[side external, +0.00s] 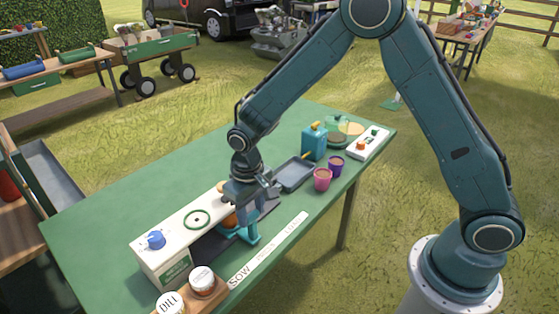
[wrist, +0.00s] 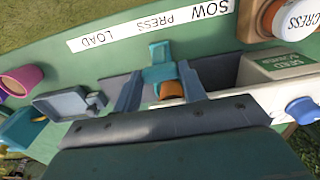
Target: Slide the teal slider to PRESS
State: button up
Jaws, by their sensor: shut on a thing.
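The teal slider (side external: 246,233) sits at the front of a white machine (side external: 163,259) on the green table. It also shows in the wrist view (wrist: 159,63), with an orange-brown round thing (wrist: 171,90) just behind it. My gripper (side external: 252,212) is down at the slider. In the wrist view my gripper (wrist: 158,75) has one finger on each side of the slider and is shut on it. A white label strip (side external: 268,249) reads SOW, PRESS, LOAD. In the wrist view the slider stands roughly opposite PRESS on the strip (wrist: 150,26). My fingers partly hide the slider.
A blue knob (side external: 156,239) is on the machine's left end. Two labelled jars (side external: 202,279) stand in front of it. A grey tray (side external: 294,173), pink and purple cups (side external: 322,180) and a teal box (side external: 314,142) are to the right. The table's front right is clear.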

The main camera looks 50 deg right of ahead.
jog(key=o, duration=1.4)
jog(key=shift+r, duration=0.1)
notch_tip(320, 180, up, 14)
jog(key=shift+f, duration=0.15)
